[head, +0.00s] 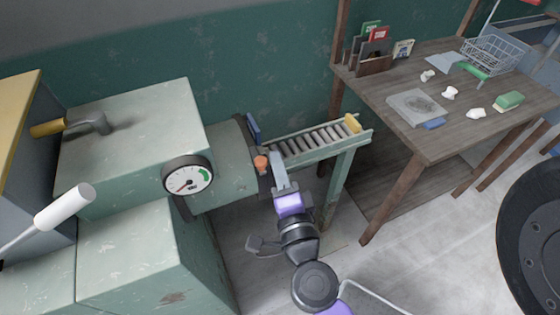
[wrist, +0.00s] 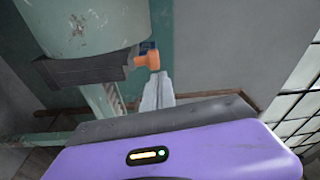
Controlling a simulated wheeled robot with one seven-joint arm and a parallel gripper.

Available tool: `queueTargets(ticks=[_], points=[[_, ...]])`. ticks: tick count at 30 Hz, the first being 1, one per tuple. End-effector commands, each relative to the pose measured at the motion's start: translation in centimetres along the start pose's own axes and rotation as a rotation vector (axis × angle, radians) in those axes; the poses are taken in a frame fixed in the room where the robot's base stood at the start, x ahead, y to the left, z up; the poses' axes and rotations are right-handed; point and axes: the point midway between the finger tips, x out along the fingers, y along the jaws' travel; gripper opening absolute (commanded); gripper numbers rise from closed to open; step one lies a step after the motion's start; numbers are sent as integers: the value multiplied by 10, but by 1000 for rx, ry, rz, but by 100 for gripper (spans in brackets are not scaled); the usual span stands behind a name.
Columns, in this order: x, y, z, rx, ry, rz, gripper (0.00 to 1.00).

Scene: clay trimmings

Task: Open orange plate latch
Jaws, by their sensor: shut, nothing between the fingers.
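The orange latch (head: 261,163) is a small knob at the right end of the green machine's barrel (head: 226,160). It also shows in the wrist view (wrist: 147,59), beside a small blue part. My gripper (head: 274,163) is shut and empty, with its fingertips right at the latch. In the wrist view my gripper (wrist: 158,76) has its closed tips against or just below the orange piece; I cannot tell whether they touch. A blue plate (head: 253,128) stands at the barrel's end, above the latch.
A gauge (head: 187,175) is on the machine's front. A wooden table (head: 440,130) with white lumps stands at right. Floor between is clear.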

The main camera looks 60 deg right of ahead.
Motion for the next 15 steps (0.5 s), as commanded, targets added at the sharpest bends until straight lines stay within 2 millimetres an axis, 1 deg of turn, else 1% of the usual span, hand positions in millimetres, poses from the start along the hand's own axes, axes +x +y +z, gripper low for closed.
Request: queueTargets(ticks=[15], points=[[-3,0,6,2,-2,1,0]])
